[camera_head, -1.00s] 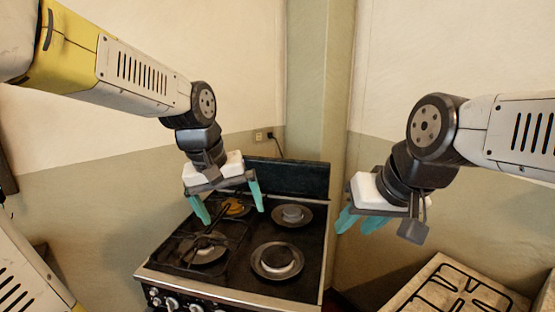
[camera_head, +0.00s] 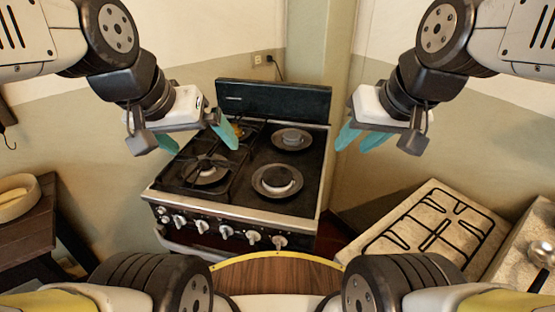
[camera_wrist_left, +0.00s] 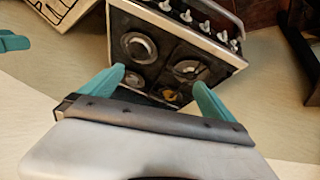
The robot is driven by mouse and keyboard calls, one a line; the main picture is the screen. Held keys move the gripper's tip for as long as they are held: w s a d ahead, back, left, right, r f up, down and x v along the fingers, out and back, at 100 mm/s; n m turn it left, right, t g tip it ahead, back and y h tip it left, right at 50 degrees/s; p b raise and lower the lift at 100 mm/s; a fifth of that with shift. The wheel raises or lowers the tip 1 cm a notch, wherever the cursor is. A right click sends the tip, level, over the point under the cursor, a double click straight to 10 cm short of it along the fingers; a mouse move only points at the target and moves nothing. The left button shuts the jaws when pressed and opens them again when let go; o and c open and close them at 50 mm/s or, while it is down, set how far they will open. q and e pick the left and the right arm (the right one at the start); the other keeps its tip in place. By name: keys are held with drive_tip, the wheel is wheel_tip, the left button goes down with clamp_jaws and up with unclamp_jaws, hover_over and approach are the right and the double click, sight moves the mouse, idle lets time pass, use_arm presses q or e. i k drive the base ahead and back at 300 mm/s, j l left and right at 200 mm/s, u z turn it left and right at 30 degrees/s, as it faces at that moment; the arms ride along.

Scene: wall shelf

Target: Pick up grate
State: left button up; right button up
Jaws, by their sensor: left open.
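One black grate (camera_head: 203,165) lies over the left burners of the stove (camera_head: 335,140). Another black wire grate (camera_head: 440,226) lies on a pale counter at the right, and part of it shows at the top left of the left wrist view (camera_wrist_left: 62,8). My left gripper (camera_head: 205,147) is open and empty, with its teal fingers above the back left part of the stove; they also show in the left wrist view (camera_wrist_left: 160,80). My right gripper (camera_head: 360,142) hangs right of the stove, with nothing visible in it; its finger gap is unclear.
The stove's right burners (camera_head: 277,180) are uncovered. A raised back panel (camera_head: 275,100) stands behind them, and knobs (camera_head: 226,231) line the front. A dark side table (camera_head: 28,232) with a round pale bowl (camera_head: 16,198) is at the left. A metal utensil (camera_head: 541,252) is at the far right.

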sight(401, 217)
drive_tip(key=z, duration=1.65)
